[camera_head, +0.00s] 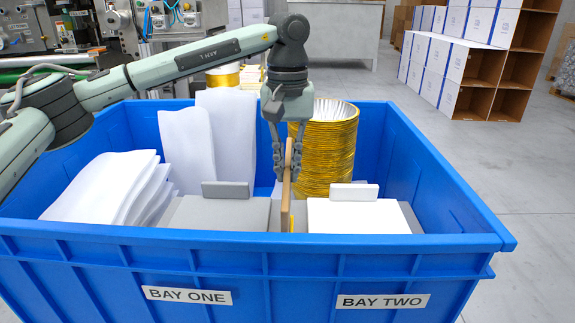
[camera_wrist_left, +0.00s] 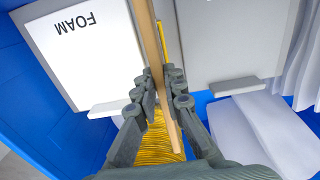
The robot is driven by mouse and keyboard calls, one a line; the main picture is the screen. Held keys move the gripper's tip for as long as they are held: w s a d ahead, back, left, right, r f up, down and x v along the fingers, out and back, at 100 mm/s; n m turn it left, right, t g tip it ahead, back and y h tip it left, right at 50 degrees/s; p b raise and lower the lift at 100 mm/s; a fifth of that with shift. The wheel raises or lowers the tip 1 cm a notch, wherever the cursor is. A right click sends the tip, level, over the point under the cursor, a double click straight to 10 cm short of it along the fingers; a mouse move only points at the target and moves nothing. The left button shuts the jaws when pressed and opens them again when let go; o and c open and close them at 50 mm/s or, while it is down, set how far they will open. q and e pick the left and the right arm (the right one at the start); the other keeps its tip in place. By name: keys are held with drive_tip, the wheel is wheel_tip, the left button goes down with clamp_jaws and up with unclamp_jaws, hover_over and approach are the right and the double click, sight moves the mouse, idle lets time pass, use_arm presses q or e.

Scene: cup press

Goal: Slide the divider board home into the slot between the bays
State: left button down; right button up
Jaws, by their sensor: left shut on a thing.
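The divider board (camera_head: 287,200) is a thin light-brown panel, upright and seen nearly edge-on in the head view. My left gripper (camera_head: 284,168) is shut on it from above, a finger on each side; the wrist view also shows the gripper (camera_wrist_left: 166,92) around the board (camera_wrist_left: 153,45). The board hangs between the grey block (camera_head: 222,213) behind the BAY ONE label (camera_head: 187,295) and the white block (camera_head: 355,217) behind the BAY TWO label (camera_head: 383,301). A yellow strip (camera_wrist_left: 162,42) runs beside the board. The board's lower edge and the slot are hidden behind the bin's front wall.
The blue bin (camera_head: 250,245) surrounds everything with high walls. White sheets (camera_head: 105,187) and tall white pieces (camera_head: 187,150) fill its left and back. A stack of gold foil trays (camera_head: 329,150) stands close right of my gripper. The white block reads FOAM (camera_wrist_left: 77,23).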

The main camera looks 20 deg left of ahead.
idle(0.7)
use_arm(q)
drive_tip(key=shift+f+b, duration=1.3)
drive_tip(key=shift+f, duration=0.75)
drive_tip(key=c, duration=1.5)
unclamp_jaws()
drive_tip(key=shift+c, duration=0.2)
wheel_tip(320, 180, up, 12)
drive_tip(key=shift+r, duration=0.1)
